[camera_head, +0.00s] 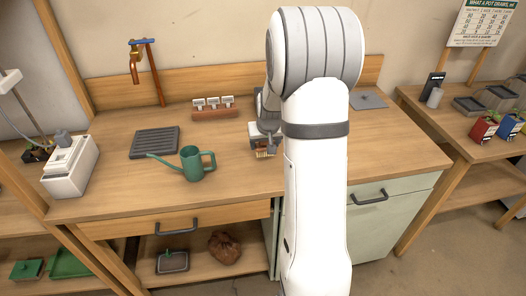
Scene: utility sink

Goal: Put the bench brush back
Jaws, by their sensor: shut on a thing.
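My gripper (266,124) is over the middle of the wooden bench (115,190), partly hidden behind my white arm. It is shut on the bench brush (265,154), whose tan bristle end shows just below the jaws. The rest of the brush is hidden by the gripper and arm. I cannot tell whether the bristles touch the bench top. A wooden post with an orange-brown hook-like piece (136,62) stands at the back left of the bench, apart from my gripper.
A green watering can (191,164) and a dark ribbed tray (155,142) are left of my gripper. A wooden block with white labels (214,113) sits behind them. A white device (70,166) stands at the left edge. A grey plate (368,100) lies back right.

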